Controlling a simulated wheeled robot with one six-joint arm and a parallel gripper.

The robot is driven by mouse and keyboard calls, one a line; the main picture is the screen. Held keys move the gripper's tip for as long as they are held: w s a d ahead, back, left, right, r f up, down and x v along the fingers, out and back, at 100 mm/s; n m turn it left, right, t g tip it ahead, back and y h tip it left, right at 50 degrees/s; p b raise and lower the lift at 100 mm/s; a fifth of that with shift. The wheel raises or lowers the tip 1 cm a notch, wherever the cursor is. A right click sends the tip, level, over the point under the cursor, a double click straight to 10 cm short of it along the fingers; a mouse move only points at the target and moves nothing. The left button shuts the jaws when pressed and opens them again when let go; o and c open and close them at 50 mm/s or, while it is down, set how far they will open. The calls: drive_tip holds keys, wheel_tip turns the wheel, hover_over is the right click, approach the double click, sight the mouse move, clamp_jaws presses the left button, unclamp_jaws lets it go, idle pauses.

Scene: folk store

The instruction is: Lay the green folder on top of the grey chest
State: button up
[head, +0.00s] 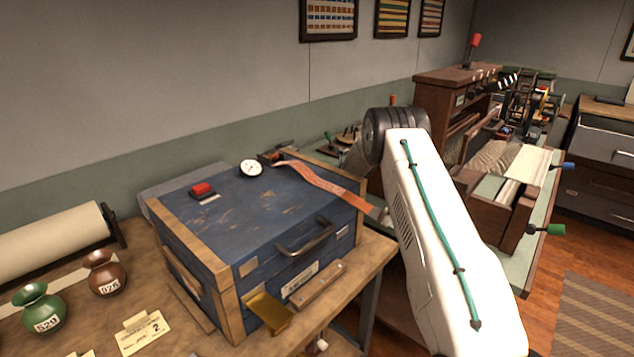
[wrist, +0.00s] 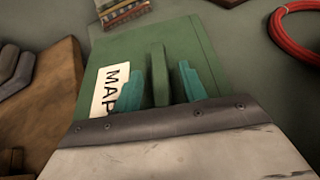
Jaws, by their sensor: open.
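The green folder (wrist: 200,50) lies on a grey-green surface in the wrist view, with a white label reading "MAP" and a raised green ridge in its middle. My gripper (wrist: 160,84) is open, its two teal fingers on either side of the ridge with a gap at each side. I cannot tell how far the fingertips are above the folder. In the head view my white arm hides the gripper, and I cannot make out the folder. A dark grey chest with drawers (head: 604,145) stands at the right edge of the head view, with a few small things on top.
A blue wood-edged trunk (head: 255,215) stands on the wooden table at the left, bearing a dial and a red-topped item. Green (head: 37,308) and brown (head: 106,272) vases stand beside it. A cluttered workbench (head: 540,215) lies behind my arm. A red ring (wrist: 295,35) lies near the folder.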

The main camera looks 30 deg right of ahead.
drive_tip(key=shift+w+f, duration=0.25)
drive_tip(key=shift+w, duration=0.3)
clamp_jaws()
drive_tip(key=shift+r, duration=0.2)
